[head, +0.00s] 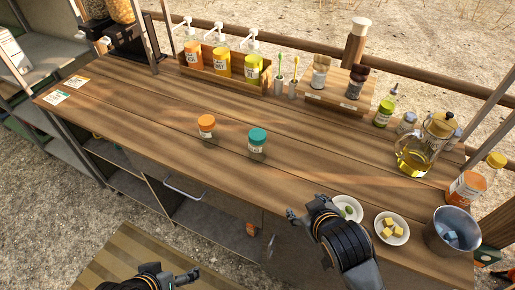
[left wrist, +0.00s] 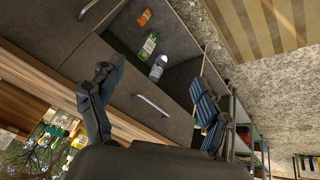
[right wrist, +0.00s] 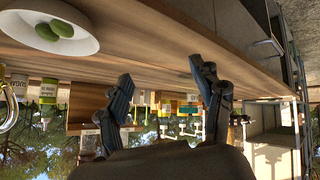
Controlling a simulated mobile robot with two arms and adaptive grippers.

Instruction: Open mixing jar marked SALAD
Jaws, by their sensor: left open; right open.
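Two small jars stand upright near the middle of the wooden counter: one with an orange lid (head: 206,126) and one with a teal lid (head: 257,141). Both lids are on. Their labels are too small to read, so I cannot tell which says SALAD. My right gripper (head: 305,237) is open and empty at the counter's front edge, right of and nearer than both jars; its fingers also show in the right wrist view (right wrist: 161,78). My left gripper (head: 188,277) is low, in front of the counter; the left wrist view shows it open and empty (left wrist: 152,92).
A plate with green items (head: 347,208), a plate of yellow cubes (head: 392,228) and a metal bucket (head: 453,231) sit right of my right gripper. A glass pitcher (head: 418,155) stands behind them. Pump bottles in a wooden box (head: 225,72) line the back. The counter's left part is largely clear.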

